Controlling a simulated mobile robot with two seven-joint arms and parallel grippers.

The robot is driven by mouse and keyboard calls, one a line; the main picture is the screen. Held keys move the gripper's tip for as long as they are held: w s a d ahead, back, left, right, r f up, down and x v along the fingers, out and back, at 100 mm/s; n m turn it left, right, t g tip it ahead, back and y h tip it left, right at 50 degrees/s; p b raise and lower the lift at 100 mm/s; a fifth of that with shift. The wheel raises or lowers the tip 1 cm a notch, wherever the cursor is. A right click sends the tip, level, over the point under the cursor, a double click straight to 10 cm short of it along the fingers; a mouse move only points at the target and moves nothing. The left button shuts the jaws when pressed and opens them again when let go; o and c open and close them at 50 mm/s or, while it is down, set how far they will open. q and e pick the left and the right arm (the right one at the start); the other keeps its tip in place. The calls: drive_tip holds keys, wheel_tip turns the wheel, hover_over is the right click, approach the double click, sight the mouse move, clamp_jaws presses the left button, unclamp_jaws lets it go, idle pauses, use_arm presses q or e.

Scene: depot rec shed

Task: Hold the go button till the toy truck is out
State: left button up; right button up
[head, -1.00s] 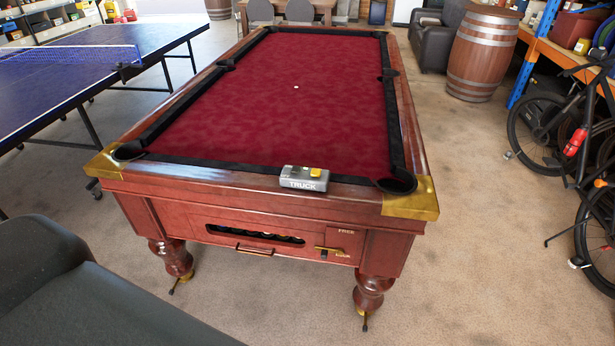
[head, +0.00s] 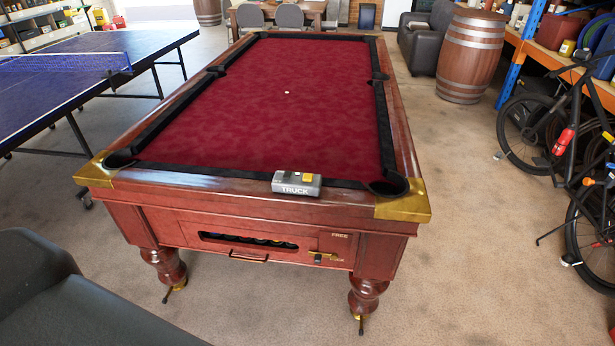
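A grey control box (head: 290,188) marked TRUCK sits on the near rail of the red pool table, right of its middle. A yellow button (head: 307,177) is on the right part of its top. A small dark mark shows on the left part of its top, too small to make out. No toy truck shows in the head view. Neither of my grippers is in view.
The pool table (head: 262,110) has a bare red cloth with one small white ball (head: 287,92). A blue table-tennis table (head: 60,85) stands left, a dark seat (head: 60,300) at lower left. Bikes (head: 570,150) and a barrel (head: 470,55) stand right.

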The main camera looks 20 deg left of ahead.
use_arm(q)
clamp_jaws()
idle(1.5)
